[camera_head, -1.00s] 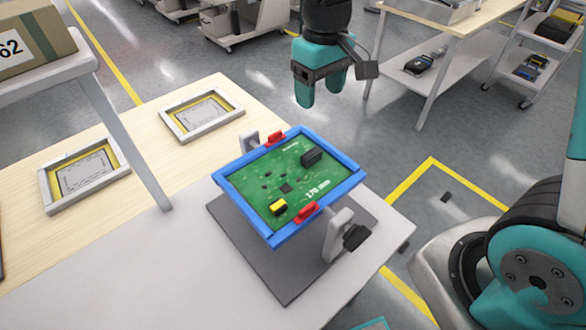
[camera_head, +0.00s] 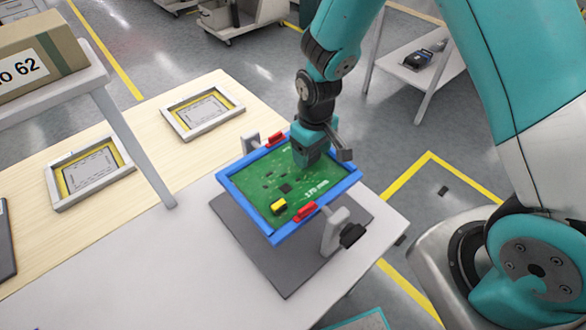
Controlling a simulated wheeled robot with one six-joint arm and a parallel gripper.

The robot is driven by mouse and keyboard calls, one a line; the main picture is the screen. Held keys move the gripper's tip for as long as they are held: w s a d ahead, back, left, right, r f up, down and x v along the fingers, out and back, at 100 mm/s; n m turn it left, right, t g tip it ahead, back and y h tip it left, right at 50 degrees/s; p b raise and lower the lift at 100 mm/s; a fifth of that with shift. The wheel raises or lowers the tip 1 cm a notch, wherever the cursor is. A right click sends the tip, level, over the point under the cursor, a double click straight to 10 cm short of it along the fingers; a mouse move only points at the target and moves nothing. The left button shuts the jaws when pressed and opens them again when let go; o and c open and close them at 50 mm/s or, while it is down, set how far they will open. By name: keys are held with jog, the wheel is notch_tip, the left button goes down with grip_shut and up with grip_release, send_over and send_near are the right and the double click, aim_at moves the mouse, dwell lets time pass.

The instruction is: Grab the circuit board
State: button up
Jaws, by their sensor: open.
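The green circuit board (camera_head: 270,187) lies in a blue frame (camera_head: 230,195) with red clips (camera_head: 306,211) on two sides. A yellow and black part (camera_head: 279,207) sits near its front edge. The frame is held tilted between two grey posts (camera_head: 332,236) on a dark grey base plate (camera_head: 262,252). My gripper (camera_head: 308,162) points down over the right rear part of the board, where the black block was seen before. It is open, but its fingertips are partly hidden, and I cannot tell whether they touch the block or the board.
The fixture stands on a light table (camera_head: 120,275) near its right corner. Two grey-framed trays (camera_head: 203,109) lie to the left. A raised shelf (camera_head: 60,92) with a cardboard box (camera_head: 40,60) stands at the left. Open floor lies beyond the table.

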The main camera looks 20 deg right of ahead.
jog(key=shift+f, duration=0.65)
jog(key=c, duration=0.9)
